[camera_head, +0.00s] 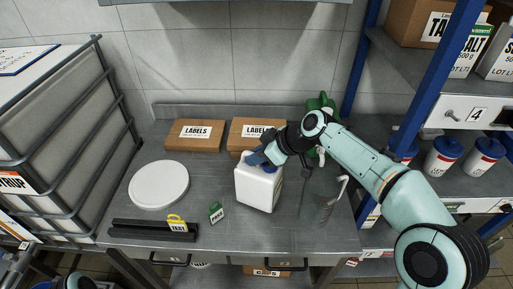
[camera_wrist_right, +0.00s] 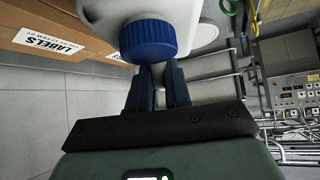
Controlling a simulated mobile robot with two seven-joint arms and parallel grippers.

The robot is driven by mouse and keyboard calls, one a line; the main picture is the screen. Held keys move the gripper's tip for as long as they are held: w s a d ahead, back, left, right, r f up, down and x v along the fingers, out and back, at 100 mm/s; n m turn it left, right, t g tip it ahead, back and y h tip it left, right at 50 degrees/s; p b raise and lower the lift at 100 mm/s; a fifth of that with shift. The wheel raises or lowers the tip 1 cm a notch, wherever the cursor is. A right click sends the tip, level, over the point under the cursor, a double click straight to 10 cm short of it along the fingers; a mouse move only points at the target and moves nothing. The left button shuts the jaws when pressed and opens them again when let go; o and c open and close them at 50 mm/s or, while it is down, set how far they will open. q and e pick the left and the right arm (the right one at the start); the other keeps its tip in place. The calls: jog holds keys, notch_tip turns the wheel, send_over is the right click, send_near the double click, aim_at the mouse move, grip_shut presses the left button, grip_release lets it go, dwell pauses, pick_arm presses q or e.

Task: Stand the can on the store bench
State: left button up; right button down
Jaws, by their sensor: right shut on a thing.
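The can (camera_head: 258,188) is a white plastic jerrycan. It is over the middle of the grey steel bench (camera_head: 225,222), roughly upright; I cannot tell whether its base touches the top. My right gripper (camera_head: 262,156) reaches it from the right and is shut on its top, hiding part of it. In the right wrist view the can's blue cap (camera_wrist_right: 148,40) and white body (camera_wrist_right: 185,10) are just beyond the gripper's dark fingers (camera_wrist_right: 158,85).
Two cardboard LABELS boxes (camera_head: 195,136) stand at the back wall. A round white lid (camera_head: 158,185), black rails (camera_head: 153,230) and small yellow and green tags (camera_head: 216,212) lie left. A caged tank (camera_head: 70,130) stands far left, a blue-post shelf (camera_head: 365,60) right. A hooked metal tool (camera_head: 334,198) lies right of the can.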

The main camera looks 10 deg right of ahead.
jog(key=shift+f, duration=0.25)
jog(key=shift+f, duration=0.15)
jog(key=c, duration=1.1)
grip_release()
jog(key=shift+f, duration=0.15)
jog(key=shift+s+d+r, duration=0.1)
jog(key=shift+r, duration=0.2)
jog(key=v, duration=1.1)
jog(key=shift+s+d+r, duration=0.15)
jog(key=shift+s+d, duration=0.05)
